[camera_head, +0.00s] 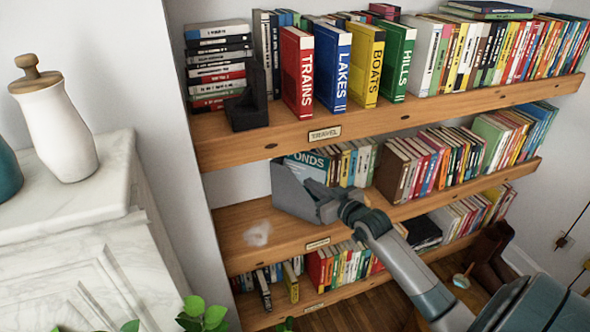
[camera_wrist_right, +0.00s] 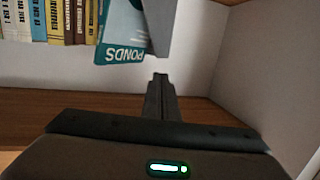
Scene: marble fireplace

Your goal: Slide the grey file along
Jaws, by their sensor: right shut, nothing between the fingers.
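The grey file (camera_head: 290,194) stands on the middle shelf, near its left end. A teal book marked PONDS (camera_head: 313,163) shows behind its slanted edge, and the book also shows in the right wrist view (camera_wrist_right: 122,35). My right gripper (camera_head: 328,212) is at the right side of the file, low over the shelf. Its fingers are shut with nothing between them. In the right wrist view the shut fingertips (camera_wrist_right: 160,76) point at the file's grey edge (camera_wrist_right: 156,25); whether they touch it I cannot tell. My left gripper is not in view.
The middle shelf (camera_head: 238,218) is clear left of the file, except for a pale smudge (camera_head: 257,233). Upright books (camera_head: 358,163) stand behind and right of the file. The upper shelf (camera_head: 235,150) overhangs it.

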